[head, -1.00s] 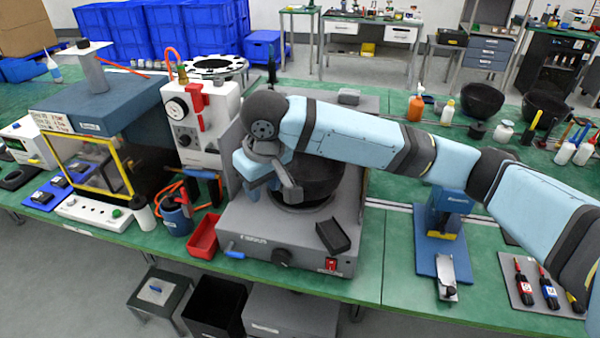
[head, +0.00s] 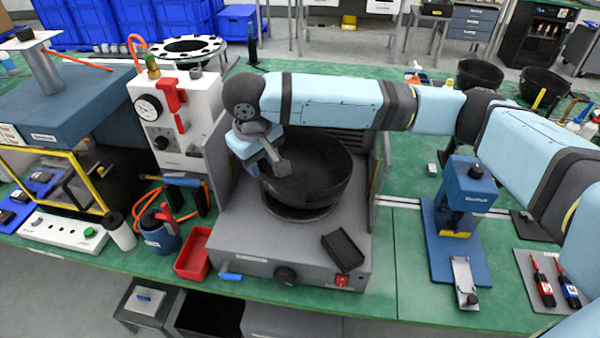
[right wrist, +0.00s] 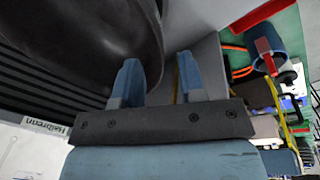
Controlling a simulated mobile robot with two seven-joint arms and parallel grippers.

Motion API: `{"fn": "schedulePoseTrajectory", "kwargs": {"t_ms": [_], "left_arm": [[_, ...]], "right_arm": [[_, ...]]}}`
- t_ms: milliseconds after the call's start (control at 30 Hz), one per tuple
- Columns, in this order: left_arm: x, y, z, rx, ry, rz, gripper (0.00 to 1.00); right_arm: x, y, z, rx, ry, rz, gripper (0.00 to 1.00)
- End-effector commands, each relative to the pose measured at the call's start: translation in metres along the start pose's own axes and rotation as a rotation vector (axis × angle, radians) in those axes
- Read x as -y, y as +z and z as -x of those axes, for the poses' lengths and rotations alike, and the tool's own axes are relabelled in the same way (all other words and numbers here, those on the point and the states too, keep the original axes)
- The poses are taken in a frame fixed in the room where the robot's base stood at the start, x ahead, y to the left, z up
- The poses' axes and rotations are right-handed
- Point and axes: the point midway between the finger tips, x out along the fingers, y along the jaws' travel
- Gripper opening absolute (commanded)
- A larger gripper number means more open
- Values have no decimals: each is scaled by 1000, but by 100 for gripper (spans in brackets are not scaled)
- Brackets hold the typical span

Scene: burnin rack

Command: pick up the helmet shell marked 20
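A dark, bowl-shaped helmet shell (head: 325,178) sits open side up on the round seat of a grey machine (head: 250,232) in the head view. No number is readable on it. My right gripper (head: 270,170) is at the shell's left rim. In the right wrist view the two blue fingers (right wrist: 158,82) stand apart, with the shell's dark rim (right wrist: 110,35) reaching between or just behind them. I cannot tell whether they touch it. Two more dark shells, one (head: 480,75) and another (head: 543,86), stand at the back right, their marks unreadable. My left gripper is not in view.
A white gauge unit (head: 175,125) stands close left of the machine. A red bin (head: 193,254) and a blue cup (head: 160,238) are at its front left. A black tray (head: 343,250) lies on its front. A blue press (head: 468,185) stands to the right, with bare green bench between.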

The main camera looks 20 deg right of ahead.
Motion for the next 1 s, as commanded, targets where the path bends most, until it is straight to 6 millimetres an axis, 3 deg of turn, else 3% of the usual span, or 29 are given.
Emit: {"fn": "schedulePoseTrajectory", "kwargs": {"t_ms": [267,500,800,833,1000], "left_arm": [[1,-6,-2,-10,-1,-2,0],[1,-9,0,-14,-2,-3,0],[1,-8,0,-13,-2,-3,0],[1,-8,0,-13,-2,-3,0],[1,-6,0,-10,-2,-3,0]], "right_arm": [[-2,2,-23,0,1,0,37],[-3,6,-57,-1,0,1,37],[-3,6,-63,-2,0,1,37],[-3,6,-63,-2,0,1,35],[-3,6,-63,-2,0,1,0]]}}
